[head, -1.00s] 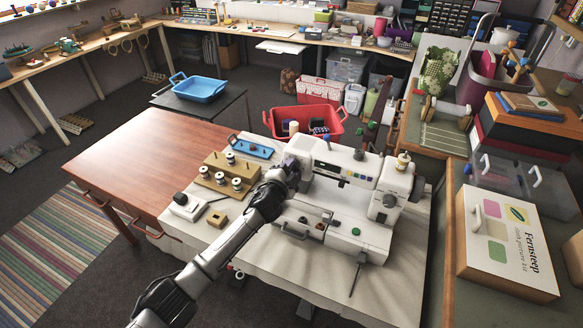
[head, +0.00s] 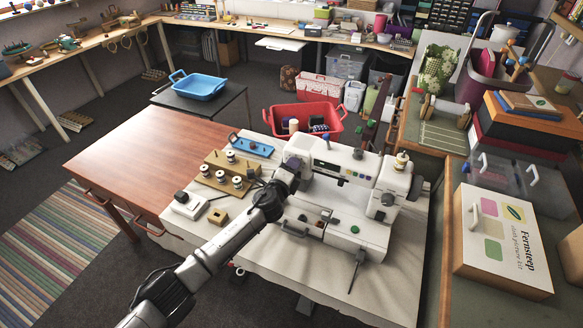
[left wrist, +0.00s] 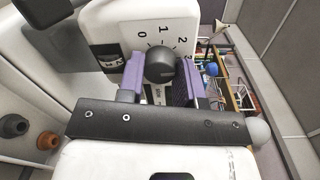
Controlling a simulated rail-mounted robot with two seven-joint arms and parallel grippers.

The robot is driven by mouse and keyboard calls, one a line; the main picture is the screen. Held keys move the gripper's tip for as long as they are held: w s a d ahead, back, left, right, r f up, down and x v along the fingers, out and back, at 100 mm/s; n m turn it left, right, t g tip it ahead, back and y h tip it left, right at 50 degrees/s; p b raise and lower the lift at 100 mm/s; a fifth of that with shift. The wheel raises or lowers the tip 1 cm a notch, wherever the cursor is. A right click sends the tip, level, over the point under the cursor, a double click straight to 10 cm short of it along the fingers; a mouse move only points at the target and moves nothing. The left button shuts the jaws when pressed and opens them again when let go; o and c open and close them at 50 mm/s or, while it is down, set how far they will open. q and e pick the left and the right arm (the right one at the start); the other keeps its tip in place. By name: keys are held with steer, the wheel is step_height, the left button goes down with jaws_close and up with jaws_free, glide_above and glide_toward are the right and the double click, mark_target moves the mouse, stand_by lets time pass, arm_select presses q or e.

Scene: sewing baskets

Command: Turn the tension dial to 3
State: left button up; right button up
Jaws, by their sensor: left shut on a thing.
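The white sewing machine (head: 335,163) stands on the pale cloth-covered table. Its dark round tension dial (left wrist: 160,66) shows in the left wrist view, below a white face with the printed numbers 0, 1 and 2 and another partly hidden figure at the right. My left gripper (left wrist: 160,80) has its purple fingers on both sides of the dial, shut on it. In the head view the left gripper (head: 290,171) is at the machine's left end and the dial is hidden. I cannot tell which number the dial points to. My right gripper is not in view.
A wooden spool stand (head: 228,178) and a blue tray (head: 252,146) lie left of the machine. A white foot pedal (head: 187,205) and a small wooden block (head: 218,217) lie in front. A red basket (head: 305,122) stands behind. The brown tabletop (head: 150,155) is clear.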

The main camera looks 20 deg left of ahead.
arm_select(q)
steer(key=shift+m, duration=0.4)
steer(key=o, duration=0.9)
steer(key=shift+o, duration=0.2)
steer(key=s+p, duration=0.1)
steer(key=s, duration=1.2)
steer(key=shift+s+a+r, duration=0.3)
steer(key=shift+s+a, duration=0.05)
steer(key=shift+s, duration=0.05)
steer(key=shift+n, duration=0.3)
